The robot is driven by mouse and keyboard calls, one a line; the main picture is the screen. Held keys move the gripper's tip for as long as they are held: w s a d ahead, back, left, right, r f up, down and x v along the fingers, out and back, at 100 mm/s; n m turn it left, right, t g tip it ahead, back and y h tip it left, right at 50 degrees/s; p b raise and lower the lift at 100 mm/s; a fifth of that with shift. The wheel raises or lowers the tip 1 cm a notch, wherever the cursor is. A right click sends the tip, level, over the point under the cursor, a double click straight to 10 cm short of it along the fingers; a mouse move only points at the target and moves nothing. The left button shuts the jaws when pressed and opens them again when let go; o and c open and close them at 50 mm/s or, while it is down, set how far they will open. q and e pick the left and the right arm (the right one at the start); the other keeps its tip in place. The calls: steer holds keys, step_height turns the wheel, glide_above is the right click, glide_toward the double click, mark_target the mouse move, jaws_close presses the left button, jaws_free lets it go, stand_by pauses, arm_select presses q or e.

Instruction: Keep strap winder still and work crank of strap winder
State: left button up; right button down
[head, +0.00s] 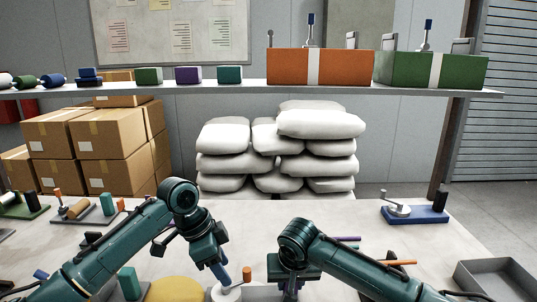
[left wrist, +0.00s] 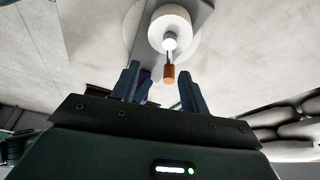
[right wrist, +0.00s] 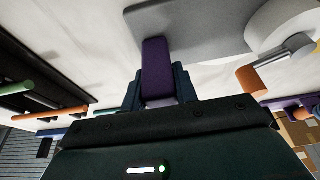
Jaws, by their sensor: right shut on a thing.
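The strap winder has a grey base plate (right wrist: 195,35), a white drum (left wrist: 170,28) and a crank with an orange knob (left wrist: 169,75). The knob also shows in the head view (head: 246,273), beside the white drum at the bottom edge. My left gripper (left wrist: 160,82) is open, with the orange knob ahead, near the gap between its fingertips and not gripped. My right gripper (right wrist: 159,88) is shut on the winder's purple handle (right wrist: 157,65), which joins the end of the base plate. In the head view my right wrist hides that handle.
A yellow round thing (head: 176,290) and a green block (head: 129,283) lie left of the winder. A grey tray (head: 496,279) is at right. A blue-based device (head: 413,213) stands at the back right. A shelf (head: 250,90) with boxes spans behind.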

arm_select(q)
steer(key=w+d+r+m+g+y, duration=0.1)
steer(key=w+d+r+m+y, duration=0.1)
steer(key=r+m, duration=0.5)
steer(key=shift+w+r+m+y, duration=0.15)
steer(key=shift+w+m+y, duration=0.75)
steer(key=shift+w+m, duration=0.1)
steer(key=shift+c, duration=0.4)
steer(key=shift+a, duration=0.1)
steer(key=shift+c, duration=0.3)
steer(key=shift+a+f+n, duration=0.2)
steer(key=shift+f+n, duration=0.7)
steer(key=shift+f, duration=1.1)
steer(key=shift+a+f+n, duration=0.25)
steer(key=shift+f+n, duration=0.65)
steer(key=shift+f, duration=1.1)
steer(key=shift+a+f+n, duration=0.2)
steer(key=shift+f+n, duration=0.7)
steer(key=shift+f, duration=1.1)
